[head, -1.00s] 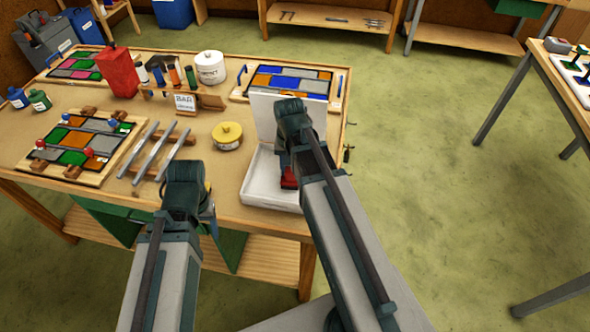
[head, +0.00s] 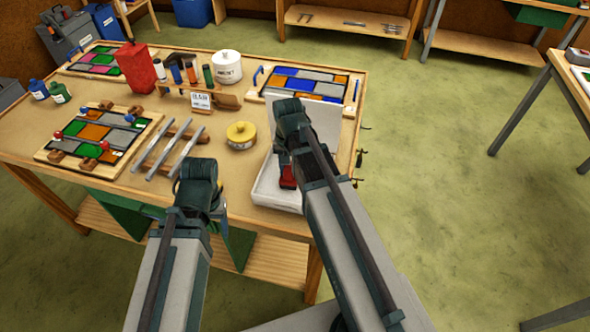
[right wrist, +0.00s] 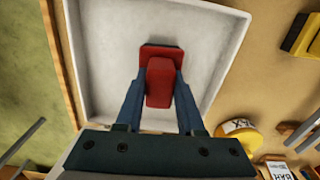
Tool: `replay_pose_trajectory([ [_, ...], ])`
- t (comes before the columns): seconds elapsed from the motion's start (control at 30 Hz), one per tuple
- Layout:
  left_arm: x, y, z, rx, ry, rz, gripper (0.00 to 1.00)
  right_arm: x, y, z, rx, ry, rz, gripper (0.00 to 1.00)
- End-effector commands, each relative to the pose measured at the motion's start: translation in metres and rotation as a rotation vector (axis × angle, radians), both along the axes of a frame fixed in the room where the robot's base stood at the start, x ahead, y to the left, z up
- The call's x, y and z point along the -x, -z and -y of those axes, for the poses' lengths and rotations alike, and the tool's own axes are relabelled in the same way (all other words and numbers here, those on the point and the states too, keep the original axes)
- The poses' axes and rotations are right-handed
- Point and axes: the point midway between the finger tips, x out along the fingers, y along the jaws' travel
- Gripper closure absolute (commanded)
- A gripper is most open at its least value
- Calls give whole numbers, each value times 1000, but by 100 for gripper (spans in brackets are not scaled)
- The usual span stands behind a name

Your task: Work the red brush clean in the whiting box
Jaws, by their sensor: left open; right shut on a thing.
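The whiting box (head: 272,197) is a white open tray at the table's near right, with its white lid (head: 318,117) raised behind it. My right gripper (head: 287,168) is over the box and shut on the red brush (head: 288,182). In the right wrist view the brush (right wrist: 162,52) is held between both fingers (right wrist: 160,90), its wide red end down at the pale box floor. I cannot tell whether it touches the floor. My left gripper (head: 217,208) is open and empty, low at the table's front edge, left of the box. Its fingertips are mostly hidden.
A yellow round tin (head: 241,135) stands left of the box. Metal bars (head: 168,150) and a leaded panel (head: 98,132) lie further left. Another panel (head: 305,82) lies behind the lid. A white pot (head: 227,66) and a red can (head: 135,66) stand at the back.

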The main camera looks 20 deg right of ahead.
Motion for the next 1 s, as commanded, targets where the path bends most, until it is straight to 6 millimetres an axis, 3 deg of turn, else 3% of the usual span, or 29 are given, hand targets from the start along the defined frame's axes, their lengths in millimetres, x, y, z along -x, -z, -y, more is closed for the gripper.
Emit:
replay_pose_trajectory([
  [0.4, 0, 0, 0, 0, 0, 0, 34, -2, 0, -3, -1, -1, 0, 100],
  [1.0, 0, 0, 0, 0, 0, 0, 34, -18, 0, -27, -1, -1, 0, 100],
])
